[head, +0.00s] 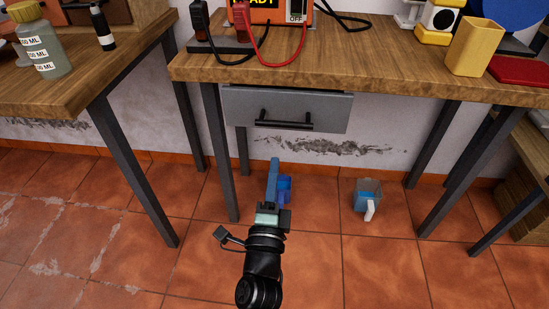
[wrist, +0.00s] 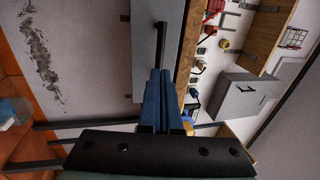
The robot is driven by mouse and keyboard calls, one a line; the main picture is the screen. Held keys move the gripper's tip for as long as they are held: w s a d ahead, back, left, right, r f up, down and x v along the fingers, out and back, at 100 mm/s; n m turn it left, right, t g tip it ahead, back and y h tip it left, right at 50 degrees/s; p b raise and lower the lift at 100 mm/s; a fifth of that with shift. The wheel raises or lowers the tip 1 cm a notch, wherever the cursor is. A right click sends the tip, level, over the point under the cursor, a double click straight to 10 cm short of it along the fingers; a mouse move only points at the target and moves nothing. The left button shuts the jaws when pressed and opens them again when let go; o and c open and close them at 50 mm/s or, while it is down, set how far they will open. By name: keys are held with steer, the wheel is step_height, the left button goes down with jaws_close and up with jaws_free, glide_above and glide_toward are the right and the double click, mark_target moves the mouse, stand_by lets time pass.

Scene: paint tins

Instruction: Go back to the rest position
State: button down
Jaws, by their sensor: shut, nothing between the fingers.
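My gripper (head: 274,162) points forward in front of the workbench, below its drawer, with its long blue fingers together and empty. In the wrist view the shut fingers (wrist: 160,75) reach up the middle of the picture, near the drawer handle in the image but not visibly holding it. My black arm runs down to the bottom edge of the head view. A grey container with blue inside and a white handle (head: 367,197) stands on the floor to the right of my gripper. Part of it also shows at the left of the wrist view (wrist: 12,112).
The shut grey drawer (head: 330,107) with its black handle hangs under the workbench (head: 390,70). Table legs (head: 220,150) stand left and right. A second table (head: 60,95) with bottles is at the left.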

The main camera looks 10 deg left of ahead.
steer(key=v, duration=0.6)
step_height(320, 180, up, 30)
steer(key=w+n+t+y, duration=0.1)
steer(key=n+t+y, duration=0.3)
steer(key=n, duration=0.8)
steer(key=s+d+r+n+t+h+p, duration=0.1)
steer(key=s+d+r+n, duration=0.1)
steer(key=s+r, duration=0.35)
steer(key=s+d+r+n+t+h+p, duration=0.1)
steer(key=s+r+n+h, duration=0.1)
steer(key=r, duration=0.7)
steer(key=s+d+r+n+t+h, duration=0.1)
steer(key=s+d+r+n, duration=0.1)
steer(key=s+r, duration=0.35)
step_height(320, 180, up, 36)
steer(key=w+p, duration=0.1)
steer(key=p, duration=3.3)
steer(key=shift+w+p, duration=0.3)
steer(key=shift+p, duration=0.1)
steer(key=shift+a+f, duration=0.1)
steer(key=shift+f, duration=0.05)
